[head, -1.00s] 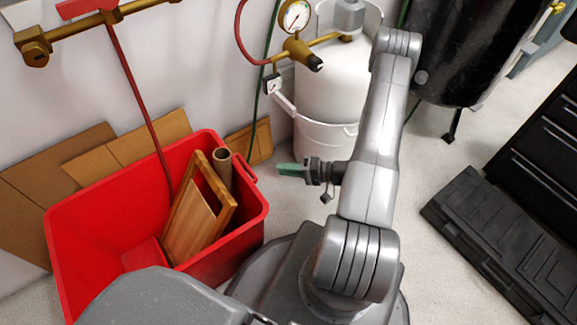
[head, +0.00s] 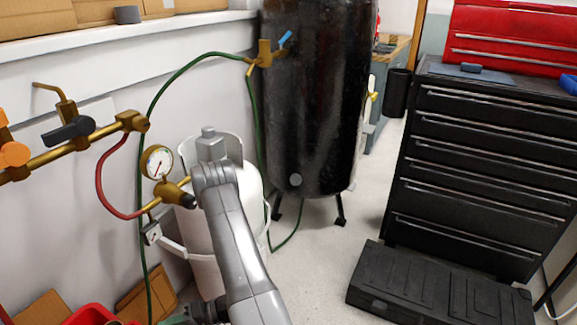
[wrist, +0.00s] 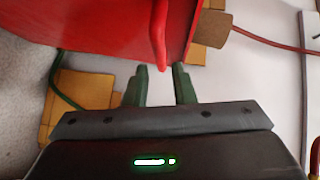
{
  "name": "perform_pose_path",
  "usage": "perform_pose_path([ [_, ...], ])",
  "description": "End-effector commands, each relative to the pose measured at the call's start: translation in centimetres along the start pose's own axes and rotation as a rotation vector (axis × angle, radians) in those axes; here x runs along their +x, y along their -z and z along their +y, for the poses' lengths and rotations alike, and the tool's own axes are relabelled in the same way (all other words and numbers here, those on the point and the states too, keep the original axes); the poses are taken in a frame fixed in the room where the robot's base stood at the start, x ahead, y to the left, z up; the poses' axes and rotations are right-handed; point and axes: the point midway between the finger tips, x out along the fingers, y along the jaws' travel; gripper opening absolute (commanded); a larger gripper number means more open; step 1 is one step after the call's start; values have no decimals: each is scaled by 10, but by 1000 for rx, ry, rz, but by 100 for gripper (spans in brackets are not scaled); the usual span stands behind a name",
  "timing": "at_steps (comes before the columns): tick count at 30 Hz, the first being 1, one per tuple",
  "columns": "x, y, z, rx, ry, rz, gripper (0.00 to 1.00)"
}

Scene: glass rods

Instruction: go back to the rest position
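My gripper shows in the wrist view (wrist: 159,80) with its two green fingers apart and nothing between them. In the head view only a little of it shows at the bottom edge (head: 178,319), left of my grey arm. Beyond the fingertips in the wrist view is the red bin (wrist: 100,22) with its red handle. In the head view just a corner of the red bin (head: 90,315) shows at the bottom left. No glass rods are visible in these frames.
A white gas cylinder (head: 200,245) with a gauge (head: 157,162) stands right behind my arm. A black tank (head: 315,100), a black drawer cabinet (head: 480,170) and a black case (head: 440,295) stand to the right. Cardboard (head: 145,290) leans low left. Floor between tank and case is clear.

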Motion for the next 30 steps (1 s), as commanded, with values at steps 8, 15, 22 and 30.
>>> perform_pose_path([
  [8, 34, -1, 1, -3, 1, -5, 23],
  [15, 59, -1, 1, -2, 1, -3, 23],
  [22, 71, 0, 0, -2, 1, 0, 23],
  [30, 73, 0, -1, -2, 1, 0, 23],
])
